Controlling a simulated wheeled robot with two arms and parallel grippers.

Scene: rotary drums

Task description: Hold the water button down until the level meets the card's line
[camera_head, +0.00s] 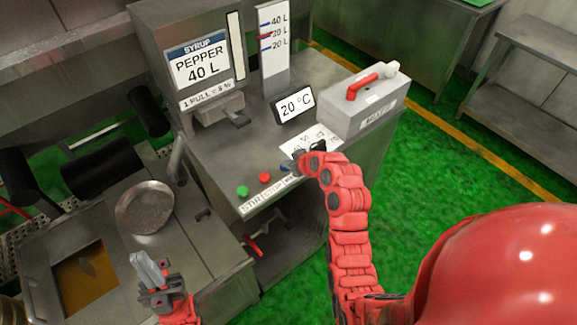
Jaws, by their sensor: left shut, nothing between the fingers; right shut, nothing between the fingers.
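The card (198,62) on the left housing reads "SYRUP PEPPER 40 L". The level gauge (274,62) at the back has marks at 40 L, 30 L and 20 L, with a red marker near 30 L. I cannot make out a water level. The blue button (284,168) sits at the panel's front edge, partly hidden by my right gripper (297,165), which is shut and right beside or over it; contact cannot be told. My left gripper (148,268) is shut and empty at lower left, away from the panel.
A green button (242,191) and a red button (265,177) stand left of the blue one. A "20 °C" display (295,104) and a grey box with a red handle (363,104) are behind. A round metal pan (144,207) is at left.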

